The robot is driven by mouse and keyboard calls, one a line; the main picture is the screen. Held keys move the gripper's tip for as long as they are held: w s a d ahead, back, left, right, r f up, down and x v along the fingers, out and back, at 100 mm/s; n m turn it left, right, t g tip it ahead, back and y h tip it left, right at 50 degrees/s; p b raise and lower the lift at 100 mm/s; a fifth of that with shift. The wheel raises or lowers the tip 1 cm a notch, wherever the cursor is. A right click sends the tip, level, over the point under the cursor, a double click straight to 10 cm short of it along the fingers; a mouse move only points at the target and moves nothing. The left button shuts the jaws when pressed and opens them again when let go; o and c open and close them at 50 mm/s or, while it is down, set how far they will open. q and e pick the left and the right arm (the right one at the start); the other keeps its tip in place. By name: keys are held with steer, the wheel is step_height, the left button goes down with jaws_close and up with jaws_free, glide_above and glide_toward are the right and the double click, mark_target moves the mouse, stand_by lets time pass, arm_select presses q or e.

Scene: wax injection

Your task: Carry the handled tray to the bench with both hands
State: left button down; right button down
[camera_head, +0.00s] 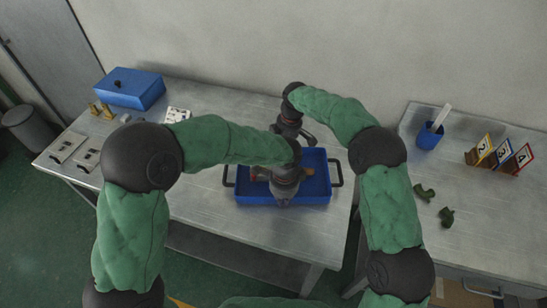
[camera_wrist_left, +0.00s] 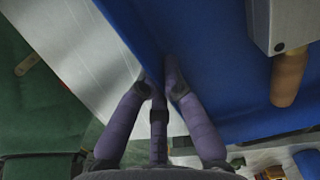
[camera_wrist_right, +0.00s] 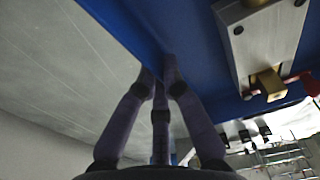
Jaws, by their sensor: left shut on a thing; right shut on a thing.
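The blue tray (camera_head: 321,165) has a black handle at each short end and sits over the front right part of the left table. I cannot tell whether it touches the tabletop. My left gripper (camera_head: 284,196) is shut on its near long wall; the left wrist view shows the fingers pinching the blue wall (camera_wrist_left: 150,25). My right gripper (camera_head: 298,134) is at the far long wall; the right wrist view shows its fingers shut on that wall (camera_wrist_right: 135,25). Inside the tray lie a grey metal block (camera_wrist_right: 262,45) and a brown rod-like handle (camera_wrist_left: 287,78), partly hidden by my arms.
The right table (camera_head: 480,225) holds a blue cup (camera_head: 428,137), numbered card stands (camera_head: 500,155) and green pieces (camera_head: 446,217). A gap separates the tables.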

arm_select(q)
steer(key=shift+f, duration=0.2)
arm_select(e)
steer(key=shift+w+f, duration=0.1)
steer(key=shift+f, duration=0.1)
arm_select(q)
steer(key=c, duration=1.4)
jaws_free()
steer(key=shift+r, duration=0.1)
arm_select(e)
steer(key=c, duration=1.4)
jaws_free()
steer(key=shift+r, duration=0.1)
arm_select(q)
step_height(320, 180, up, 12)
steer(key=shift+f, duration=0.1)
arm_select(e)
steer(key=r, duration=0.4)
steer(key=d+r, duration=0.1)
steer(key=r, duration=0.6)
steer(key=shift+d+r, duration=0.4)
